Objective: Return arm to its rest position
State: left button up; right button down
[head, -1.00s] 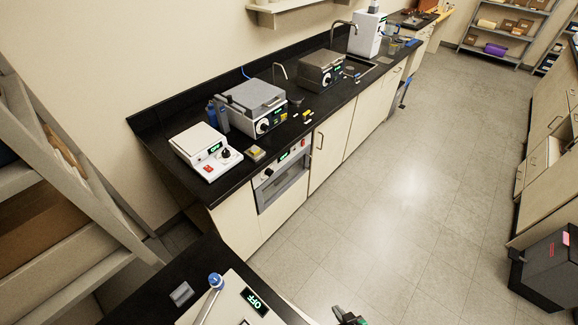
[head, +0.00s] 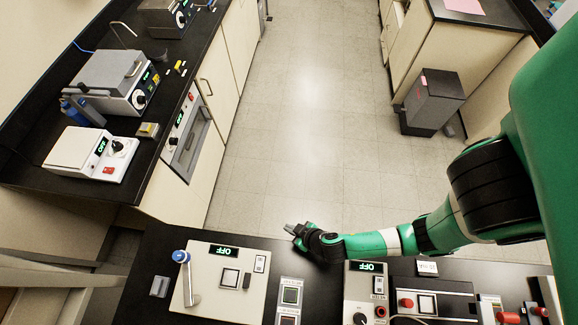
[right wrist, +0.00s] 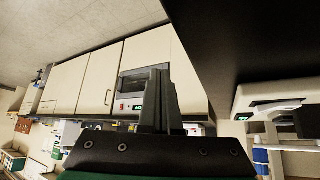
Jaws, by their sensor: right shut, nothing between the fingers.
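The profiler (head: 207,298) is a beige unit on the black bench at the bottom of the head view, with a display reading OFF. Its pale arm (head: 190,285) has a blue cap (head: 180,256) at the far end and slants down across the left part of the unit. My right gripper (head: 290,229) is shut and empty at the bench's far edge, to the right of the profiler and apart from it. Its two fingers (right wrist: 157,90) stand close together in the right wrist view, which does not show the profiler's arm. My left gripper is not in view.
A small grey block (head: 159,287) lies left of the profiler. A switch panel (head: 289,297) and a second OFF unit (head: 366,290) stand to its right. A side counter (head: 150,125) holds instruments. A dark bin (head: 432,100) stands on the open floor.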

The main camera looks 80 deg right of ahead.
jog(key=shift+a+r, duration=0.25)
jog(key=shift+r, duration=0.05)
